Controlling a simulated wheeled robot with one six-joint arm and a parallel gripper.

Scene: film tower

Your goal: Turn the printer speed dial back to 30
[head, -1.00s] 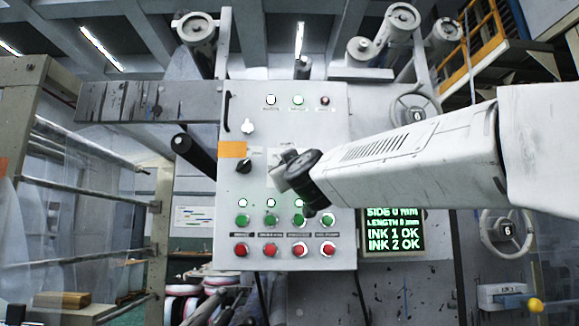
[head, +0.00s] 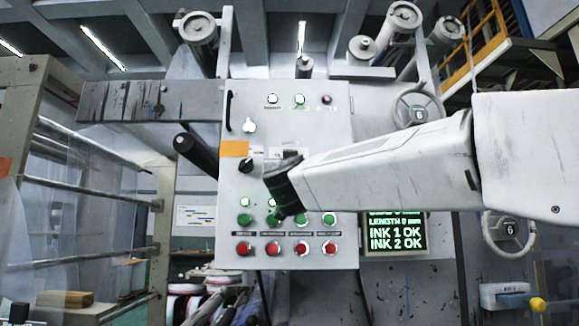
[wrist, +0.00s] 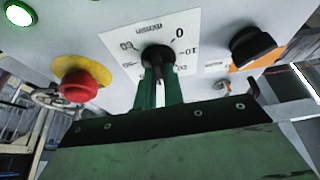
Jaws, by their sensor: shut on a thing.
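The speed dial shows in the wrist view as a black knob (wrist: 157,54) on a white scale plate (wrist: 117,36) with printed numbers. A 0 and a 10 are readable on the right of the knob, with higher marks on the left. My gripper (wrist: 159,75) has its two green fingers closed on the dial knob, one on each side. The knob's pointer is mostly hidden by the fingers, so its exact reading cannot be told.
A red stop button (wrist: 80,87) on yellow and a black selector knob (wrist: 253,44) flank the dial in the wrist view. The head view shows green buttons (head: 329,219) and red buttons (head: 302,249) below, and a screen (head: 396,242) right of the panel.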

